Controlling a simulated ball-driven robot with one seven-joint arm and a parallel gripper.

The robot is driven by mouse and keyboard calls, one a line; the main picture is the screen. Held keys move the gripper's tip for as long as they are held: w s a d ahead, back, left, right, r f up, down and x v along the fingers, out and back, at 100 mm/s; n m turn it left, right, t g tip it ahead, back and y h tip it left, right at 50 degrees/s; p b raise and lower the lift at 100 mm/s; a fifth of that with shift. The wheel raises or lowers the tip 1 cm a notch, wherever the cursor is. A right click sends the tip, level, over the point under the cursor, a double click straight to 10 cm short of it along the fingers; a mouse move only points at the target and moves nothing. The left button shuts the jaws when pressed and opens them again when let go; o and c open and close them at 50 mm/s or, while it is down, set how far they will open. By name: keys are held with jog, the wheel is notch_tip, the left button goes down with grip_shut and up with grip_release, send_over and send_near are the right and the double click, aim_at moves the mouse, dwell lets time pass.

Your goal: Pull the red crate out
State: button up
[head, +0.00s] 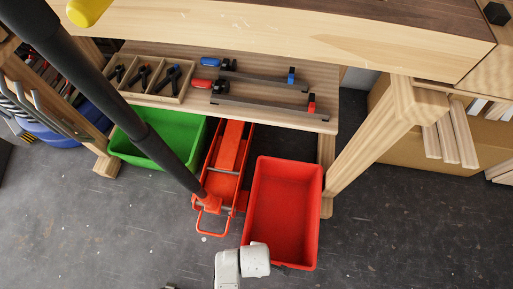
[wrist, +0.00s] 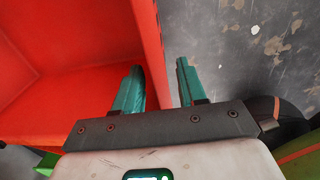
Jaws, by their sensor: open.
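The red crate (head: 283,215) is an open, empty-looking bin on the dark floor. Its far end is near the workbench's lower shelf, and most of it lies out in front. In the wrist view its red wall (wrist: 148,35) fills the left and upper middle. My gripper (wrist: 158,70) is open, with two teal fingers. The left finger overlaps the crate's inside and the right finger is over the floor outside, with the wall's edge between them. I cannot tell whether they touch it. In the head view my white arm links are at the crate's near left corner; the fingers are not clearly visible there.
A red floor jack (head: 222,160) with a long black handle stands close left of the crate. A green crate (head: 165,145) is farther left. The bench's wooden leg (head: 375,145) rises at the right. Clamps lie on the shelf (head: 275,110). Floor at the lower right is clear.

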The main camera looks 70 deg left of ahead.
notch_tip(320, 180, up, 11)
jog(key=p, duration=0.5)
jog(key=shift+s+d+f, duration=0.15)
jog(key=shift+d+f, duration=0.05)
